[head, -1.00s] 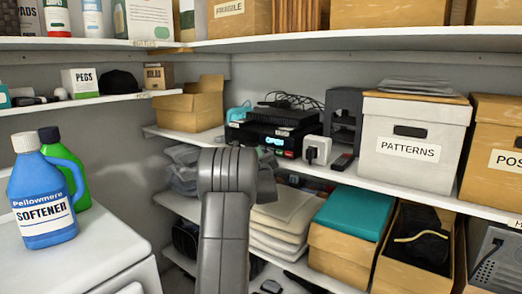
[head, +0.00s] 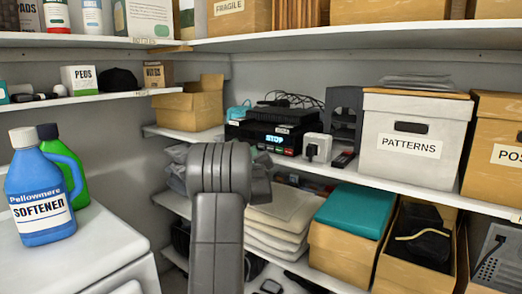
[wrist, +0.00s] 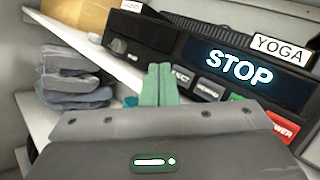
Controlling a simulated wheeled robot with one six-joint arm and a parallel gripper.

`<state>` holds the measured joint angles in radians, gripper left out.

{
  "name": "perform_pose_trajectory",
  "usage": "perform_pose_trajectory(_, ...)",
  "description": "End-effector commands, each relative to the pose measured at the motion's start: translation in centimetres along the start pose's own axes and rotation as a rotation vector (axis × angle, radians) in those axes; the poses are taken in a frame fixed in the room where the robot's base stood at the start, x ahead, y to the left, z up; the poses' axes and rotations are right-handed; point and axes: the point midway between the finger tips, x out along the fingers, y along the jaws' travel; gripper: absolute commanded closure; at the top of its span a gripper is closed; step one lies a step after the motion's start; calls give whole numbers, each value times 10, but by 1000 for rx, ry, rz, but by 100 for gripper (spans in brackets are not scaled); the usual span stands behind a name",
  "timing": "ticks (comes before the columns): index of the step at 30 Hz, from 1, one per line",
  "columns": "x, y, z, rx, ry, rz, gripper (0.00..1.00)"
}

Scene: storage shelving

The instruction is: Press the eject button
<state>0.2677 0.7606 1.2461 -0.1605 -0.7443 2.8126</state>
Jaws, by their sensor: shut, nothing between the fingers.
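A black player (head: 245,131) stands on the middle shelf in the head view, its lit display (head: 275,139) reading STOP. In the wrist view the player (wrist: 150,38) fills the upper right, with the STOP display (wrist: 240,68) above a row of buttons. In the head view my arm mostly hides the gripper.
A white plug adapter (head: 316,147) sits right of the player, near the PATTERNS box (head: 412,140). An open cardboard box (head: 190,108) stands to the left. Folded grey cloth (wrist: 72,78) lies on the lower shelf.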

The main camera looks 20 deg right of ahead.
Motion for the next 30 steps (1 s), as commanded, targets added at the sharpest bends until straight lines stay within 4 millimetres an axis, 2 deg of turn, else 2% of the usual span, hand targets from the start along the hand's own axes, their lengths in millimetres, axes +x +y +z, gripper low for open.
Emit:
perform_pose_trajectory(10, -23, 17, 14, 2, 0, 0, 100)
perform_pose_trajectory(30, -24, 17, 17, 1, 0, -1, 100)
